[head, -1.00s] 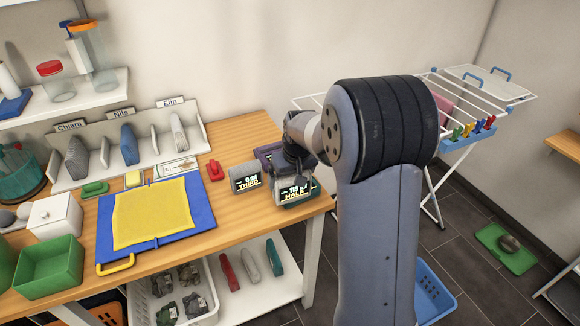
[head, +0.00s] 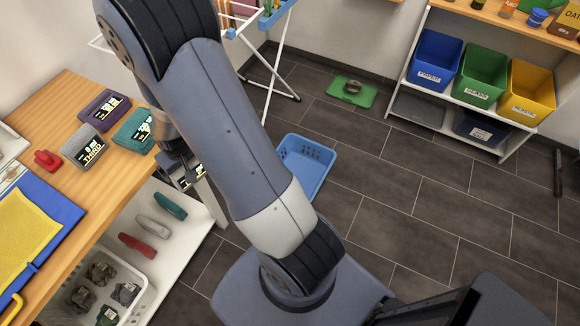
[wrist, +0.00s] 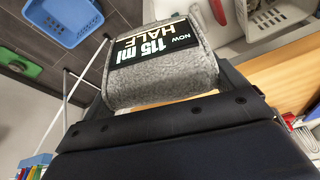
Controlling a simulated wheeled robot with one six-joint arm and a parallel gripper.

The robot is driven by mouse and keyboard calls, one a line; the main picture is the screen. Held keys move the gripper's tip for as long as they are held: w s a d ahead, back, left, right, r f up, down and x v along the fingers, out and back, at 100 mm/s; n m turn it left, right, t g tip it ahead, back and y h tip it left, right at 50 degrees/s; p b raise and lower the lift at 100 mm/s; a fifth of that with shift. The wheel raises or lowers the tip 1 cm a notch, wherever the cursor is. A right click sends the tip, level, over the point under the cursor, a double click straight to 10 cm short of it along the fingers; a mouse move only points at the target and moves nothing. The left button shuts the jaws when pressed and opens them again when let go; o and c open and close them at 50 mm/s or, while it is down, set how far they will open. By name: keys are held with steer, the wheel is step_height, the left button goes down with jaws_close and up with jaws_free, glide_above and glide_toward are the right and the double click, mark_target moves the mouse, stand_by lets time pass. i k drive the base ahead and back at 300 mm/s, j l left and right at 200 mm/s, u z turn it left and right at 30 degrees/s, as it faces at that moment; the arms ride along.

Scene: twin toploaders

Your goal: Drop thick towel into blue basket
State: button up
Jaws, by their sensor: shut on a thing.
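My gripper (head: 180,165) is shut on a thick grey towel (wrist: 160,70), a rolled bundle with a black label reading "NOW 115 ml HALF". In the head view, my arm hides most of the towel; a bit of its label (head: 188,182) shows by the table's right end. The wrist view shows the towel filling the space between the fingers. The light blue basket (head: 308,165) stands on the floor to the right of the towel, partly behind my arm. It also shows in the wrist view (wrist: 62,18) at the upper left, apart from the towel.
Purple (head: 104,108), grey (head: 84,146) and teal (head: 135,130) bundles sit on the wooden table (head: 75,92). A drying rack (head: 275,62) stands behind. Blue (head: 436,60), green (head: 481,75) and yellow (head: 528,92) bins sit on a right-hand shelf. The middle floor is clear.

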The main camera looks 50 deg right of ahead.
mark_target(300, 179)
steer(key=z, duration=1.45)
steer(key=i+j+z, duration=0.25)
steer(key=j+z, duration=0.25)
steer(key=j, duration=0.15)
steer(key=i+j+z, duration=0.25)
steer(key=k+j, duration=0.1)
